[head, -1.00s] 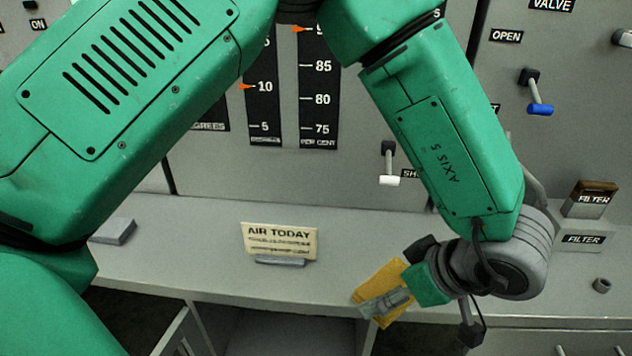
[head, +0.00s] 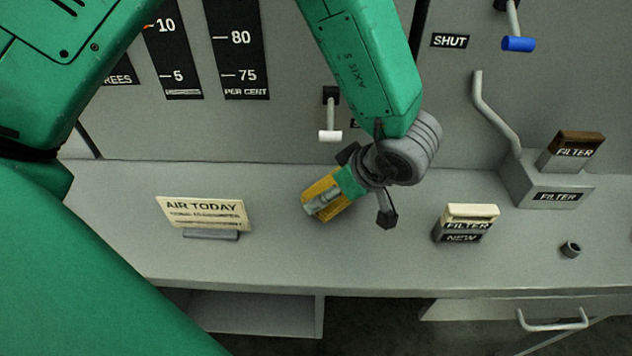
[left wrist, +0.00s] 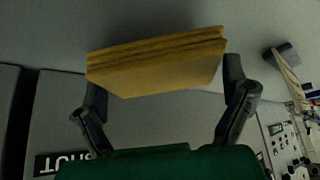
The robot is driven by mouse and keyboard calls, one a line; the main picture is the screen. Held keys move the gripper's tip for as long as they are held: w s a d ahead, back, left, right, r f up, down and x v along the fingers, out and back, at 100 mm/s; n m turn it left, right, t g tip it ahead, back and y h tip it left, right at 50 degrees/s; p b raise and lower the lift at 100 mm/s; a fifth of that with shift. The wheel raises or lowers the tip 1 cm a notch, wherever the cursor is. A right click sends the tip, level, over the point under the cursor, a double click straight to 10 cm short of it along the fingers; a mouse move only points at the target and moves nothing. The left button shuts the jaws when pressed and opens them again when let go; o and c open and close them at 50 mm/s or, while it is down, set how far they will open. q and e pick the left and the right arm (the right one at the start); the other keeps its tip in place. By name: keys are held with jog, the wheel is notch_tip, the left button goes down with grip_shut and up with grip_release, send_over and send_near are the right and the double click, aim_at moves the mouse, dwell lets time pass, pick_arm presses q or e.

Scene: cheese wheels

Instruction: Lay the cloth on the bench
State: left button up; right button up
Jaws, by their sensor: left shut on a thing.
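The cloth (head: 311,197) is a yellow folded pad. In the head view it appears over the bench (head: 345,262), right of the sign; whether it touches the bench top I cannot tell. My left gripper (head: 323,202) is shut on it and partly covers it. In the left wrist view the cloth (left wrist: 155,78) spans between the two fingers of my left gripper (left wrist: 165,80), its layered edge showing. The bench is a long grey top along the panel wall. My right gripper is in neither view.
An AIR TODAY sign (head: 203,216) stands left of the cloth. A NEW filter block (head: 466,223), a filter holder (head: 556,188) and a small dark ring (head: 570,249) are on the right. A white-tipped lever (head: 330,134) hangs behind. The bench front between sign and block is clear.

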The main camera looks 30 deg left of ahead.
aim_at(327, 183)
pick_arm(q)
jog(key=shift+a+f, duration=0.2)
jog(key=a+f, duration=0.1)
jog(key=a, duration=0.1)
jog(key=w+a+f, duration=0.1)
jog(key=a, duration=0.1)
jog(key=shift+f, duration=0.3)
jog(key=shift+s+a, duration=0.15)
jog(key=o, duration=0.7)
jog(key=shift+o, duration=0.2)
jog(key=shift+d+r, duration=0.1)
jog(key=shift+d, duration=0.3)
jog(key=shift+d+r, duration=0.2)
jog(key=p+v, duration=0.1)
jog(key=v, duration=0.9)
jog(key=shift+r, duration=0.1)
jog(key=shift+s+d+r, duration=0.1)
jog(key=shift+d+r, duration=0.3)
jog(key=shift+r, duration=0.1)
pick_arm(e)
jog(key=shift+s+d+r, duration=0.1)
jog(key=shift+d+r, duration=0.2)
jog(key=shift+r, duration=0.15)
pick_arm(q)
jog(key=shift+a, duration=0.15)
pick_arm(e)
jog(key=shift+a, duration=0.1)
